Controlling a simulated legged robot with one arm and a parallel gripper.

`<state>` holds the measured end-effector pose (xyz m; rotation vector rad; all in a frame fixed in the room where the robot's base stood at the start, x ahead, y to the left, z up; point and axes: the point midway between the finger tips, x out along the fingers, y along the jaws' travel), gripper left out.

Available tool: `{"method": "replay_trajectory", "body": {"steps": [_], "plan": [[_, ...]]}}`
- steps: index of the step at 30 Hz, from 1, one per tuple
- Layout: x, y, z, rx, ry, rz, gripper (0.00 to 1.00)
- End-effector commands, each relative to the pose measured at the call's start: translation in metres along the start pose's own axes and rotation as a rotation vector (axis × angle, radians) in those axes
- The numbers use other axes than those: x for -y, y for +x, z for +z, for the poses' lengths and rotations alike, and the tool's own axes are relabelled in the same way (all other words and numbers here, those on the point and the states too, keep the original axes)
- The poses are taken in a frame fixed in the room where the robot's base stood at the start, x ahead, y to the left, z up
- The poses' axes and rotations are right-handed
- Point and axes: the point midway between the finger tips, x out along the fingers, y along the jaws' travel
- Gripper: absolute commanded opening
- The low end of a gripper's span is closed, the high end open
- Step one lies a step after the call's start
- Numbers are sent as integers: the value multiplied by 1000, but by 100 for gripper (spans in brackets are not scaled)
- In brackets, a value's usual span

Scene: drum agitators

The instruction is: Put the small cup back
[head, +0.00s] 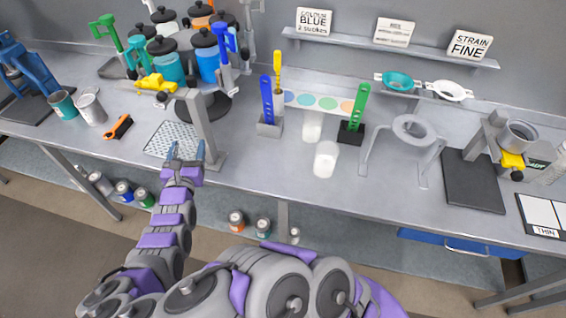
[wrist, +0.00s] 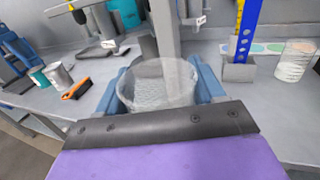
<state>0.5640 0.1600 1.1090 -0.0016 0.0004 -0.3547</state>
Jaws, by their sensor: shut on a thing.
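My gripper (head: 186,152) is at the front edge of the bench, beside the perforated white mat. Its blue fingers are shut on a small clear cup (wrist: 158,86), which looks upright and empty in the wrist view. In the head view the clear cup is too faint to make out between the fingers. Two other cups stand on the bench to the right of my gripper: a whitish cup (head: 326,160) near the front, and another (head: 312,125) behind it, by the palette strip.
A grey post stand (head: 201,125) rises just behind my gripper. The mat (head: 165,138) lies left of it, with an orange-black brush (head: 118,127) further left. Blue (head: 267,100) and green (head: 358,108) upright tools stand to the right. A ring stand (head: 412,128) is further right.

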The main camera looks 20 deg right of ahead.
Motion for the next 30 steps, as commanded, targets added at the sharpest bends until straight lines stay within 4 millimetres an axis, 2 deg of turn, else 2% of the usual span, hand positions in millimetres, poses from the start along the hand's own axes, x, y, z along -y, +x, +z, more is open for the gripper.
{"method": "replay_trajectory", "body": {"steps": [1,3,13,22,28,30], "plan": [[13,9,13,7,-2,-4,34],[29,19,24,3,-3,-1,34],[80,60,74,3,1,23,34],[116,88,108,2,5,41,34],[131,100,122,3,2,51,34],[130,100,121,0,2,56,34]]}}
